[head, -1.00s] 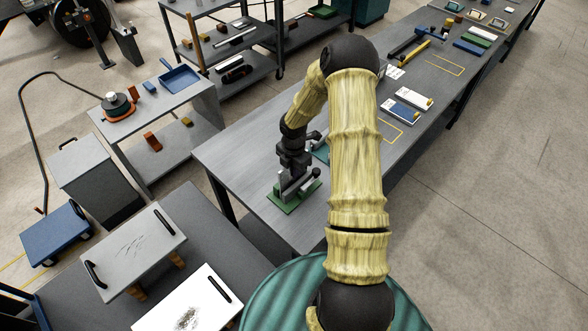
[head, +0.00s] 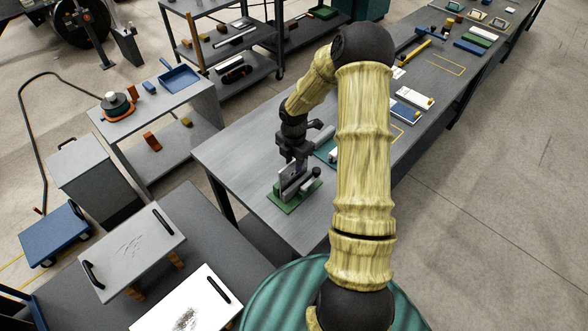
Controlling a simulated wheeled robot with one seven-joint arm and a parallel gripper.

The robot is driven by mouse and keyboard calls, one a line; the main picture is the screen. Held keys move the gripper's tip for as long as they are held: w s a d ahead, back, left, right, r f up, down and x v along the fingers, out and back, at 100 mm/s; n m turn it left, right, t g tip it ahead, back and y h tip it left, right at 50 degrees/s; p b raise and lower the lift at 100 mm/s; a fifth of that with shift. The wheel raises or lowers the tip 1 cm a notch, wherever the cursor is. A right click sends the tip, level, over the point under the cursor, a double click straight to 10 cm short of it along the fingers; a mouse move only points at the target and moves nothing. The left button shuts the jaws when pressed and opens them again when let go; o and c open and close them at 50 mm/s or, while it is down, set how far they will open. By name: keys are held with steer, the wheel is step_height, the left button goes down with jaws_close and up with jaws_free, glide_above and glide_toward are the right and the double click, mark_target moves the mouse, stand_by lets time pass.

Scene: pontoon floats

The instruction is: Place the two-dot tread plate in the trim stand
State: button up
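A stand with a green base (head: 301,199) and grey upright parts stands on the near end of the long grey table; I take it for the trim stand. A thin grey plate (head: 288,174) stands upright in it, but its dots are too small to make out. My gripper (head: 295,160) points down just above the stand and plate. The fingertips are small and dark, so I cannot tell whether they are open or touch the plate. My arm hides part of the table behind the stand.
Another green-based fixture (head: 327,149) is just behind the stand, partly hidden by my arm. White and blue plates (head: 412,96) and yellow outlines (head: 446,64) lie farther along the table. The table's left part (head: 235,155) is clear.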

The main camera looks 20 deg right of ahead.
step_height(320, 180, up, 8)
steer(key=shift+f+b, duration=0.1)
steer(key=shift+b, duration=0.6)
steer(key=s+a+r+m+t, duration=0.1)
steer(key=s+a+r+m, duration=0.3)
steer(key=s+m, duration=0.5)
steer(key=s+a+r+m+t, duration=0.1)
steer(key=s+a+r+m, duration=0.4)
steer(key=s+m, duration=0.4)
steer(key=a+m, duration=0.1)
steer(key=m, duration=0.3)
steer(key=shift+s+a+t, duration=0.15)
steer(key=shift+a+t, duration=0.15)
steer(key=shift+a, duration=0.05)
steer(key=shift+c, duration=0.2)
